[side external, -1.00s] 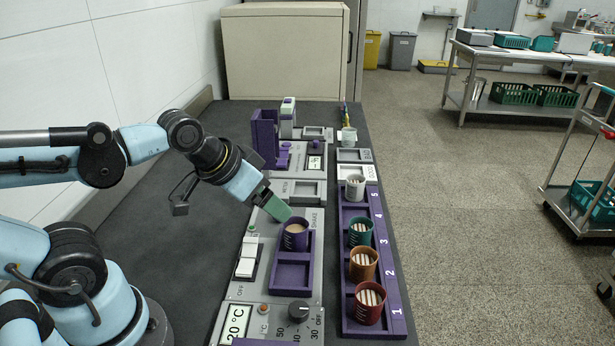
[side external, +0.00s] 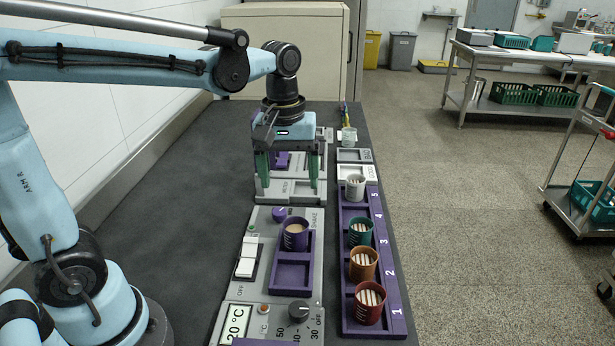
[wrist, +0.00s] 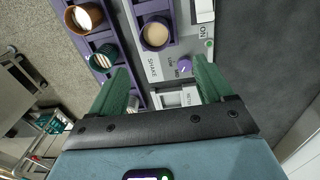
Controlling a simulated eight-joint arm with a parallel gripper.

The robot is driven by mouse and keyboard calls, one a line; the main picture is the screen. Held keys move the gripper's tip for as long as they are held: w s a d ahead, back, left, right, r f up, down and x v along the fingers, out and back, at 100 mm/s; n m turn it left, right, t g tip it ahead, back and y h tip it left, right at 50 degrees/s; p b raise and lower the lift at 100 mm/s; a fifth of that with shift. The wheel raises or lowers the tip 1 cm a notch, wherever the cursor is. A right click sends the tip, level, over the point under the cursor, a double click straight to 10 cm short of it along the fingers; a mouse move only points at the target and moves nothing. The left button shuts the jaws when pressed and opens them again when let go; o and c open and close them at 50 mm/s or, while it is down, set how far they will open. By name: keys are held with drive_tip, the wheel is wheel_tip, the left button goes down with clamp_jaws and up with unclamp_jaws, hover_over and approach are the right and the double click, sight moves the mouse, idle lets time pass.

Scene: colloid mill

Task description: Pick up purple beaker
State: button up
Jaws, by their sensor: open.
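The purple beaker (side external: 295,234) stands upright in the purple holder (side external: 292,278) on the grey shaker panel. It holds a tan liquid. It also shows in the wrist view (wrist: 156,33), at the top, ahead of my fingers and apart from them. My gripper (side external: 289,190) points down over the grey panel, farther back than the beaker. Its two green fingers are spread wide with nothing between them. In the wrist view my gripper (wrist: 160,80) is open and empty too.
To the right, a purple numbered rack (side external: 347,298) holds a red beaker (side external: 369,302), an orange one (side external: 363,264), a green one (side external: 361,232) and a white one (side external: 355,187). A purple knob (side external: 279,213) and a white switch (side external: 247,258) sit near the purple beaker. The dark bench at left is clear.

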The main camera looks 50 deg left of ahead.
hover_over(296, 226)
drive_tip(key=s, duration=0.1)
drive_tip(key=f, duration=0.6)
drive_tip(key=shift+d+f, duration=0.2)
drive_tip(key=shift+f, duration=0.15)
drive_tip(key=shift+d+f, duration=0.2)
drive_tip(key=shift+f, duration=1.15)
drive_tip(key=shift+d+f, duration=0.2)
drive_tip(key=shift+f, duration=1.15)
drive_tip(key=shift+c, duration=0.3)
drive_tip(key=c, duration=1.1)
drive_tip(key=shift+r, duration=0.15)
